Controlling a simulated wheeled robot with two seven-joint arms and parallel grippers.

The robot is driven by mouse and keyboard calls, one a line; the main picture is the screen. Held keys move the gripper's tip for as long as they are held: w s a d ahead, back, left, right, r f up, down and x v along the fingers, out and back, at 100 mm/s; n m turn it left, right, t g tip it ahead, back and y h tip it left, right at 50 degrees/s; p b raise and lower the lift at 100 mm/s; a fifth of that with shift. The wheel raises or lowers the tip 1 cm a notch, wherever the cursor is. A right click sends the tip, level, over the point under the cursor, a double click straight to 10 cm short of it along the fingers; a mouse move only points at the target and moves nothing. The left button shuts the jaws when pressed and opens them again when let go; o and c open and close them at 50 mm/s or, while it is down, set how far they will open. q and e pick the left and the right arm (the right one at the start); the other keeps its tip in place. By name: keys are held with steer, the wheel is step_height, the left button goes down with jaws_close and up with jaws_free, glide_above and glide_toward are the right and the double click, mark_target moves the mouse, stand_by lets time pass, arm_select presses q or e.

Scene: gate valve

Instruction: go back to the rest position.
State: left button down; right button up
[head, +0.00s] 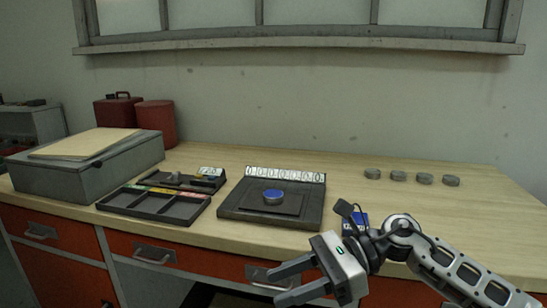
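My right gripper (274,286) is in front of the bench's front edge, low in the middle of the head view. Its two fingers point left and stand apart, with nothing seen between them. My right arm comes in from the lower right corner. My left gripper is not in view. A dark square plate (231,208) lies on the bench beyond the gripper, apart from it. A blue-topped round piece (273,196) sits on the plate's raised middle. A row of white marked tiles (285,173) stands along its back edge.
A dark compartment tray (153,204) lies left of the plate. A grey box (80,177), a red can (156,123) and a dark red canister (116,111) stand at the left. Several grey discs (398,176) line the back right. The wooden bench top (400,206) is otherwise largely clear there.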

steer(key=d+f+n+t+h, duration=0.2)
steer(key=f+n+t, duration=0.3)
steer(key=n+t, duration=0.8)
steer(key=d+f+n+t+h, duration=0.25)
steer(key=f+n+t, duration=0.35)
steer(key=n, duration=1.4)
steer(key=s+d+f+m+g+h, duration=0.2)
steer(key=s+d+f+m+h, duration=0.1)
steer(key=s+f+m, duration=0.4)
steer(key=s+d+f+m+g+h, duration=0.3)
steer(key=s+d+f+m+h, duration=0.1)
steer(key=s+f+m, duration=0.3)
steer(key=shift+d+f, duration=0.25)
steer(key=shift+f, duration=0.5)
